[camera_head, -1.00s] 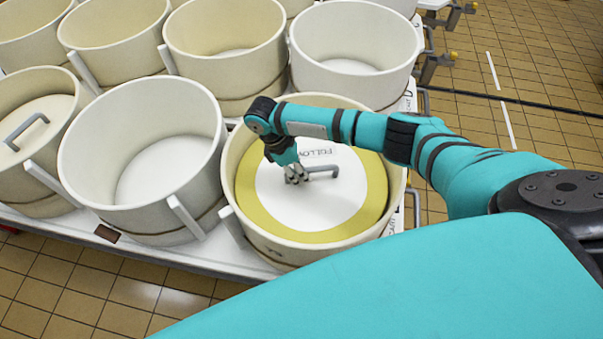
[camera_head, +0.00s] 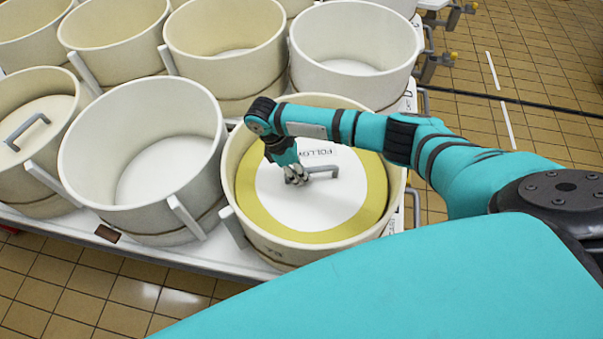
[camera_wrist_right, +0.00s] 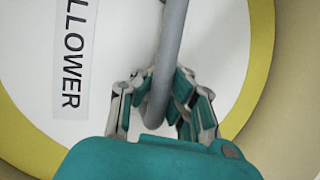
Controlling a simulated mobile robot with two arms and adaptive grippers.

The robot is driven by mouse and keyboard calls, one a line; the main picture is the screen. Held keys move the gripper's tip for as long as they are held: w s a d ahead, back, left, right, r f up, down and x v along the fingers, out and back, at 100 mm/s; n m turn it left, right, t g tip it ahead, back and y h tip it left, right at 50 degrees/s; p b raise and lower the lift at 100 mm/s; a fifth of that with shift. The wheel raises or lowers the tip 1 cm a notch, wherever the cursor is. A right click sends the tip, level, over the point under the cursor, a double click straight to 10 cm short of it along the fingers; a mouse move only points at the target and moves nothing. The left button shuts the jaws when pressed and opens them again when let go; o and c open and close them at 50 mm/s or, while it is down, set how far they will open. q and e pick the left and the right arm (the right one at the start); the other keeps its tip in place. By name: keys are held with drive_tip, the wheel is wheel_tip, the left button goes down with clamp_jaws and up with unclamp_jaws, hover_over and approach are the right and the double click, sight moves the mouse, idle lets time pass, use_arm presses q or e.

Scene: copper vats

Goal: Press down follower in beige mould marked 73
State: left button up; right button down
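The beige mould (camera_head: 230,200), with a faint 73 on its near outer wall, stands at the front right of the group. Inside it lies the follower (camera_head: 290,215), a white disc with a yellow outer ring, a FOLLOWER label and a grey bar handle (camera_head: 325,170). My right gripper (camera_head: 296,175) reaches down into the mould at the handle's left end. In the right wrist view its fingers (camera_wrist_right: 161,85) close in on both sides of the grey handle bar (camera_wrist_right: 170,45), and seem shut on it. My left gripper is not in view.
An empty pale mould (camera_head: 75,150) stands close on the left, with another lidded mould (camera_head: 20,150) beyond it. Several empty moulds (camera_head: 225,50) stand behind. All are on a white table (camera_head: 160,250).

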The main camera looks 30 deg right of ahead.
drive_tip(key=shift+s+f+p, duration=0.15)
drive_tip(key=shift+p, duration=0.2)
drive_tip(key=c, duration=1.4)
unclamp_jaws()
drive_tip(key=shift+w+r, duration=0.2)
drive_tip(key=shift+r, duration=0.05)
drive_tip(key=v, duration=1.1)
drive_tip(key=shift+a+r, duration=0.15)
drive_tip(key=shift+r, duration=0.15)
